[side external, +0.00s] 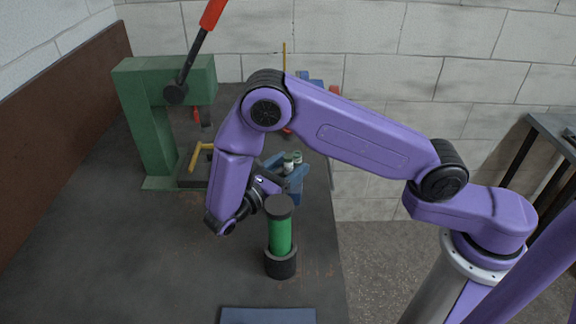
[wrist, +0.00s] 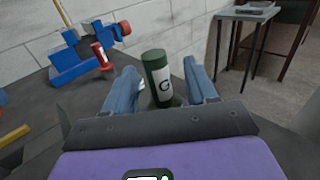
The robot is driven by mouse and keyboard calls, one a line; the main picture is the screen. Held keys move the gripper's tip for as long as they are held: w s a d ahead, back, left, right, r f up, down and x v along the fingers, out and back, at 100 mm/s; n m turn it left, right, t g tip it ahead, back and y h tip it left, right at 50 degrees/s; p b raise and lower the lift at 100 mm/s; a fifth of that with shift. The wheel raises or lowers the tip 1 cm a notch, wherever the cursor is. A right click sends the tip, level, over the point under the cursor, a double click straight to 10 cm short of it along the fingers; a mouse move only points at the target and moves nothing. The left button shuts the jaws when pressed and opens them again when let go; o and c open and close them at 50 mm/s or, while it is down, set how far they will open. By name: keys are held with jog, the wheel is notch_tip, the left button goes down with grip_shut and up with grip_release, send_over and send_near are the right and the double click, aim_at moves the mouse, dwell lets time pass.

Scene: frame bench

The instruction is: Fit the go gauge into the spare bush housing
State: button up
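The go gauge (wrist: 157,72), a green cylinder with a white label marked G, shows in the wrist view between the blue-grey fingers of my gripper (wrist: 161,88). Gaps show on both sides, so the fingers look open; its lower end is partly hidden. A green cylinder with a dark cap (side external: 281,233) stands upright in a dark round housing (side external: 280,264), in front of my gripper. I cannot tell whether this is the spare bush housing.
A green press (side external: 148,120) with a red-handled lever stands behind at left. A yellow bar (side external: 196,157) lies by its base. A blue vise (wrist: 82,55) and a red-ended gauge (wrist: 102,56) are at left in the wrist view. The bench (side external: 130,260) is clear at front left.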

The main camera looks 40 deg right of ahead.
aim_at(290, 163)
jog(key=shift+a, duration=0.15)
jog(key=a, duration=0.8)
jog(key=s+a, duration=0.1)
jog(key=a, duration=0.2)
jog(key=shift+a, duration=0.4)
jog(key=s+d+r+m+y, duration=0.1)
jog(key=s+d+r+y, duration=0.2)
jog(key=d+r+y, duration=0.4)
jog(key=s+d+m+y, duration=0.1)
jog(key=s+d+y, duration=0.2)
jog(key=s, duration=0.3)
jog(key=s+d+r+m+g+y, duration=0.1)
jog(key=s+d+m+y, duration=0.1)
jog(key=s+d+y, duration=0.2)
jog(key=s+d+m+y, duration=0.2)
jog(key=s+d+y, duration=0.2)
jog(key=s, duration=0.6)
jog(key=shift+r, duration=0.2)
